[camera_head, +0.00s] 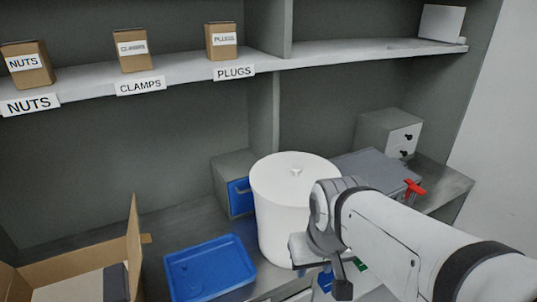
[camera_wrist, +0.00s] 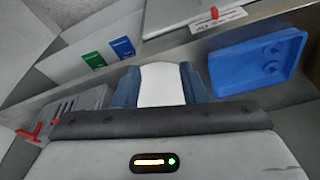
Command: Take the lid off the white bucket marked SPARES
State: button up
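The white bucket (camera_head: 282,222) stands upright on the worktop in the head view. Its white lid (camera_head: 310,164) with a small knob sits on top. No marking is readable on the side I see. My gripper (camera_head: 322,279) is in front of the bucket's lower right side, below the lid and apart from it, and hides part of the wall. In the wrist view my gripper (camera_wrist: 162,88) shows two blue-grey fingers spread apart. A plain white surface fills the gap between them; I cannot tell what it is. The gripper looks open.
A blue tray (camera_head: 210,268) lies left of the bucket, and an open cardboard box (camera_head: 134,250) is farther left. A grey case (camera_head: 372,168) with a red handle (camera_head: 414,188) is to the right. A shelf (camera_head: 185,80) with labelled boxes runs above.

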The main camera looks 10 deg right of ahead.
jog(key=shift+o, duration=1.3)
jog(key=w+d+r+p, duration=0.1)
jog(key=w+r+p, duration=0.3)
jog(key=r, duration=0.3)
jog(key=shift+w+d, duration=0.25)
jog(key=shift+w, duration=0.55)
jog(key=n+p, duration=0.1)
jog(key=p, duration=0.5)
send_near(297, 167)
jog(key=f, duration=0.1)
jog(key=shift+t, duration=0.3)
jog(key=p+x, duration=0.2)
jog(key=x, duration=0.5)
jog(key=shift+f, duration=0.3)
jog(key=c, duration=1)
